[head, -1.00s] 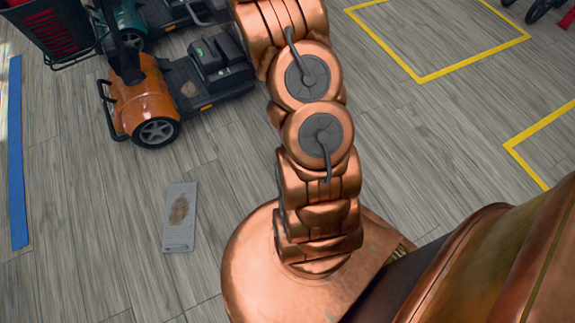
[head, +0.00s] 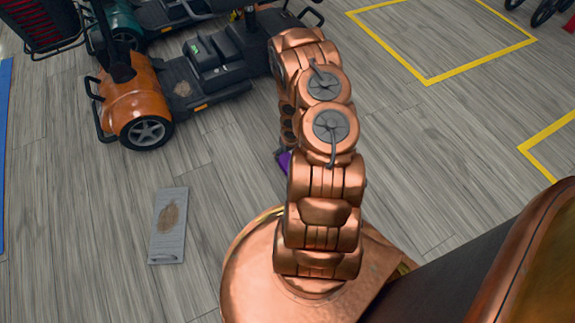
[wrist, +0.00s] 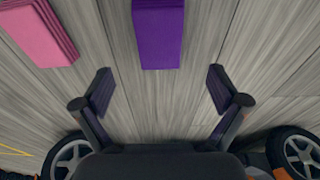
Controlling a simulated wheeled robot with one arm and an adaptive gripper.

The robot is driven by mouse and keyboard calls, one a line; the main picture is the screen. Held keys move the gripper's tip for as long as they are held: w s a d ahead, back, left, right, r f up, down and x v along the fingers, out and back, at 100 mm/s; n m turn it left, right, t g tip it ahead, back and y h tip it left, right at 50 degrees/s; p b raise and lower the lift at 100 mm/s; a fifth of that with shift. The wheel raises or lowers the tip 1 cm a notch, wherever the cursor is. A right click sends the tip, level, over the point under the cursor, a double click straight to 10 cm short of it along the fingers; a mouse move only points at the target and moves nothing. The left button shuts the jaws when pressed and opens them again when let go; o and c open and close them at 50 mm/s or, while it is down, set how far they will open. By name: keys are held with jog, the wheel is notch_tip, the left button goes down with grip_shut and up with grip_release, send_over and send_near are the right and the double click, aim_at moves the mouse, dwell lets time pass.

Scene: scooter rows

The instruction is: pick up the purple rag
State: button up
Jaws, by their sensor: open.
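The purple rag (wrist: 158,35) is a folded cloth lying on the floor. It shows at the top middle of the wrist view, cut off by the top edge. In the head view only a small purple corner (head: 284,161) shows, the rest hidden behind my arm. My gripper (wrist: 160,85) is open and empty, its two fingers spread wide. In the wrist view the rag is beyond the fingertips and roughly centred between them, with bare floor in the gap. My gripper is hidden in the head view.
A pink folded cloth (wrist: 38,32) lies left of the purple rag in the wrist view. A grey folded cloth with a brown stain (head: 169,226) lies on the floor at left. An orange scooter (head: 132,100) stands at upper left. Yellow floor lines (head: 430,80) mark the right.

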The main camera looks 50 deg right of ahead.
aim_at(287, 162)
jog(key=shift+w+f+b, duration=0.15)
jog(key=shift+f+b, duration=0.7)
jog(key=shift+f, duration=0.8)
jog(key=shift+w+f+b, duration=0.1)
jog(key=shift+f+b, duration=0.75)
jog(key=shift+f, duration=0.8)
jog(key=c, duration=1.1)
